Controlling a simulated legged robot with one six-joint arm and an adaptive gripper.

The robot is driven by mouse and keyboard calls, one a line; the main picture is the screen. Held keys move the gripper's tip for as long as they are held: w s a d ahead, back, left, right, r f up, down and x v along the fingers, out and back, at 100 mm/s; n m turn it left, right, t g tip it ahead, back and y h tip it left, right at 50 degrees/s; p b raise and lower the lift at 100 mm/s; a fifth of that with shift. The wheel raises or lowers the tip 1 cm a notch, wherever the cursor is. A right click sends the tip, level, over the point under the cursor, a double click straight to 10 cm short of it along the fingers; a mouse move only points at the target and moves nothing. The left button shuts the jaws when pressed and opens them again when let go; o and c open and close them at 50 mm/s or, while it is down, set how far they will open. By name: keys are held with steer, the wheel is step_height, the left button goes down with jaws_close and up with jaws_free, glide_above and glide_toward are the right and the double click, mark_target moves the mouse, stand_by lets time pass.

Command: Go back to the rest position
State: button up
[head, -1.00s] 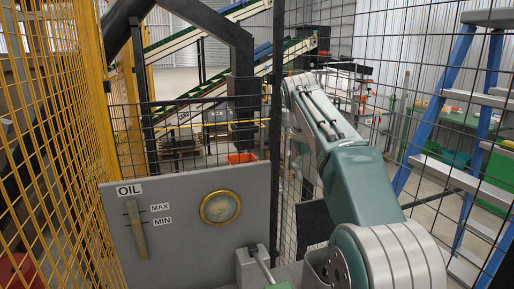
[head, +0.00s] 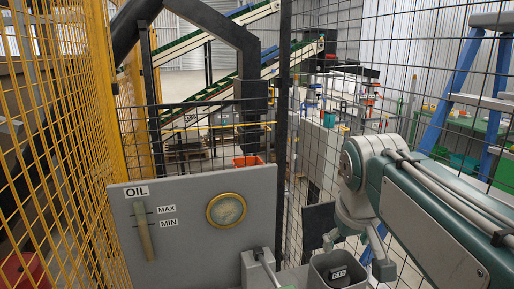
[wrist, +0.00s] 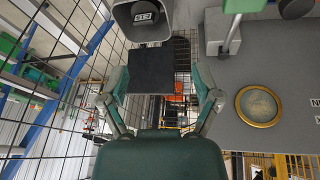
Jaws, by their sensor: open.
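My gripper (head: 356,252) is at the lower right of the head view, pointing down, with its fingers apart and nothing between them. In the wrist view my gripper (wrist: 160,92) shows its two fingers spread wide on either side of a dark square plate. It hangs beside and above a grey open container (head: 338,272) with a dark labelled block in it. The container also shows at the top of the wrist view (wrist: 143,18). My arm is folded at the right of the head view.
A grey panel (head: 185,262) with an oil level gauge (head: 143,230) and a round brass-rimmed dial (head: 226,210) stands in front. A lever (head: 266,265) is beside the container. Yellow mesh (head: 55,150) closes the left, black mesh the right. A blue ladder (head: 450,90) stands behind it.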

steer(key=s+f+m+t, duration=0.1)
steer(key=s+f, duration=1)
steer(key=s, duration=0.1)
steer(key=shift+s+a+f+m+y, duration=0.15)
steer(key=shift+s+f+m+y, duration=0.15)
steer(key=shift+s+y, duration=0.1)
steer(key=c, duration=0.3)
steer(key=shift+c, duration=0.2)
